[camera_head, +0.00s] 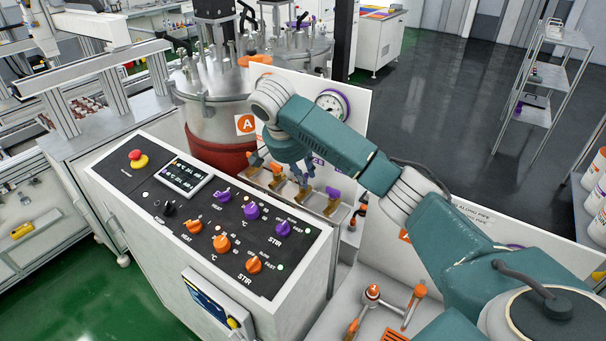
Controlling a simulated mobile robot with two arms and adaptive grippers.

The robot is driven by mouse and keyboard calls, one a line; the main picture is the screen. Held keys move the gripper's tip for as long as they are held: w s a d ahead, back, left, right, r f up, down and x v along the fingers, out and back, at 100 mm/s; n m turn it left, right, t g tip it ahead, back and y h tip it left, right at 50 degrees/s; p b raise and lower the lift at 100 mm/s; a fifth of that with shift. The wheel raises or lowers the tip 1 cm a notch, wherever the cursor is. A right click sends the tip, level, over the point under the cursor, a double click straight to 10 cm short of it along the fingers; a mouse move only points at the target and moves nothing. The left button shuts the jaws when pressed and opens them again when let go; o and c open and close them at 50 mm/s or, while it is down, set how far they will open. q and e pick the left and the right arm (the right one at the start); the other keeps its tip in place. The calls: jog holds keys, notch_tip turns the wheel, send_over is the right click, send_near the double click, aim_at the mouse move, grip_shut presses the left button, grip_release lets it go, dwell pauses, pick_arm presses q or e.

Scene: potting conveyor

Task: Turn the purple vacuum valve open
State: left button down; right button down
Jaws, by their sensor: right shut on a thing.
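A valve with a purple handle (333,192) stands free just to the right of the gripper. Two valves with orange handles (255,160) stand to its left. The valve labels are too small or hidden to read. My left gripper is not in view.
A control panel (165,215) with orange and purple knobs stands in front of the valves. Behind are a steel vessel (215,120) and a white board (262,90) with a gauge (331,104). Orange-handled piping (372,292) is at the lower right.

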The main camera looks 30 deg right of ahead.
jog(key=c, duration=1.7)
grip_release()
jog(key=shift+d+r, duration=0.1)
jog(key=v, duration=1.2)
jog(key=shift+s, duration=0.15)
